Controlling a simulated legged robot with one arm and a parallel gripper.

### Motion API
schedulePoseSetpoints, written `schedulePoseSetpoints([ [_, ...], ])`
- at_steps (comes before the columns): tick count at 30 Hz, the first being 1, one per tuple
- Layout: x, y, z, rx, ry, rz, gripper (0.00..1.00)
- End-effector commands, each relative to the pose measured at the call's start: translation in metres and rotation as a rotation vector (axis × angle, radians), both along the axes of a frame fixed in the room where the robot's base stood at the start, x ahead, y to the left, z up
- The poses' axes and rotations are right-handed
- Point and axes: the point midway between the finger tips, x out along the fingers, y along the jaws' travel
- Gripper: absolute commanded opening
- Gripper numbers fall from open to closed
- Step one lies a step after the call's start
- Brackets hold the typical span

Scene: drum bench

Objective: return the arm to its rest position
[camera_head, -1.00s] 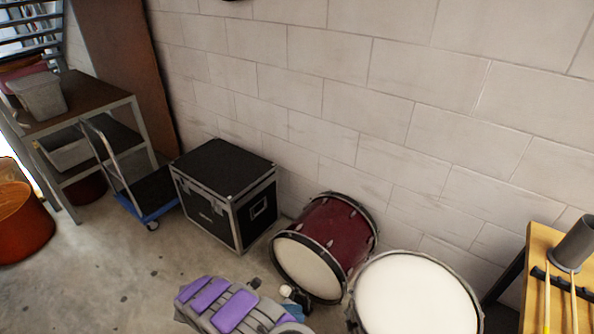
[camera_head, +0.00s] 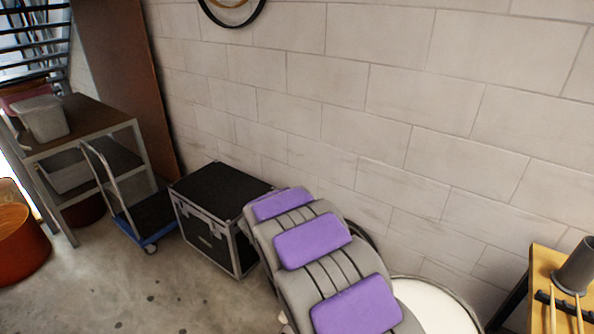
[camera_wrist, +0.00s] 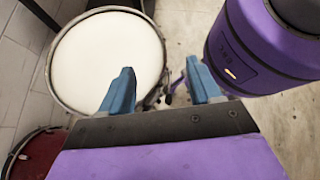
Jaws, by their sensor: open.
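My gripper (camera_wrist: 161,84) shows in the wrist view, with its two blue fingers spread apart and nothing between them. Behind the fingers, the white head of a drum (camera_wrist: 108,52) fills the upper left. A purple and dark grey part of my own body is at the upper right of that view. In the head view my grey and purple arm (camera_head: 318,250) rises from the bottom edge, in front of the drums and the black case's right side. My gripper is hidden in the head view.
The white drum also shows in the head view (camera_head: 436,306), partly behind my arm. A black case (camera_head: 208,229) stands by the wall. A blue-based trolley (camera_head: 150,220) and a table with bins (camera_head: 85,120) are left. A wooden stand (camera_head: 545,265) with drumsticks is right.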

Motion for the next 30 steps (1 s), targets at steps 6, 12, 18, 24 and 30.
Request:
schedulePoseSetpoints([
  [6,-0.037,-0.021,0.035,0.066,-0.155,-0.191,0.63],
  [12,-0.074,-0.032,0.058,0.122,-0.287,-0.369,0.63],
  [18,-0.113,-0.036,0.074,0.180,-0.418,-0.551,0.63],
  [24,-0.152,-0.035,0.085,0.232,-0.539,-0.734,0.63],
  [30,-0.189,-0.028,0.090,0.284,-0.653,-0.917,0.63],
])
